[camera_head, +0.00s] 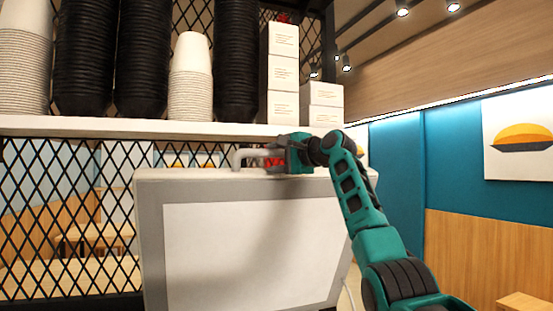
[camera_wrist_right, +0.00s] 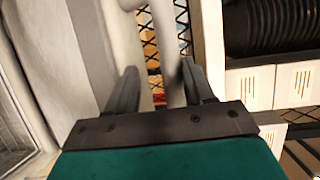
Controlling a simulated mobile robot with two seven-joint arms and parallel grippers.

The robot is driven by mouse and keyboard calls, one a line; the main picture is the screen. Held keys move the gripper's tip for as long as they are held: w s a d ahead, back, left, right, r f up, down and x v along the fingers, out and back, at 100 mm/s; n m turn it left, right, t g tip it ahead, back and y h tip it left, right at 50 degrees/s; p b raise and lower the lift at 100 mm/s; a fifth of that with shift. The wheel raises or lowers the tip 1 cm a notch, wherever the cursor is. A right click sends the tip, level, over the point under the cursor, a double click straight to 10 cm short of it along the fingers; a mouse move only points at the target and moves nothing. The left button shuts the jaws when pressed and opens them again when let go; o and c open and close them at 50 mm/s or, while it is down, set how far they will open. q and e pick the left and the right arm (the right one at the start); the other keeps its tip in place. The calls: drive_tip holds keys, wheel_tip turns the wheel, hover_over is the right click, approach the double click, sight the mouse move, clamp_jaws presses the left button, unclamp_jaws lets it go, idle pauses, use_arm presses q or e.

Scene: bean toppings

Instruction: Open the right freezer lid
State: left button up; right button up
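The freezer lid (camera_head: 152,235) stands steeply raised in the head view, its grey-framed face with a pale panel turned toward me. A light grey bar handle (camera_head: 240,156) sits at its top edge. My right gripper (camera_head: 277,158) is at that top edge, at the right part of the handle. In the right wrist view the fingers of my right gripper (camera_wrist_right: 160,88) are apart. The grey handle bar (camera_wrist_right: 173,45) shows between them, nearer the right finger, with a gap on the left. Whether a finger touches it I cannot tell. My left gripper is not in view.
A white shelf (camera_head: 120,127) runs just above and behind the lid. It holds black bowl stacks (camera_head: 143,60), pale cup stacks (camera_head: 190,80) and white boxes (camera_head: 283,75). A black mesh partition (camera_head: 65,215) stands behind. Open room lies to the right.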

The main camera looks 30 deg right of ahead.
drive_tip(key=s+d+r+b, duration=0.1)
drive_tip(key=s+d+b, duration=0.1)
drive_tip(key=s, duration=1)
drive_tip(key=shift+s+b, duration=0.4)
drive_tip(key=shift+b, duration=0.5)
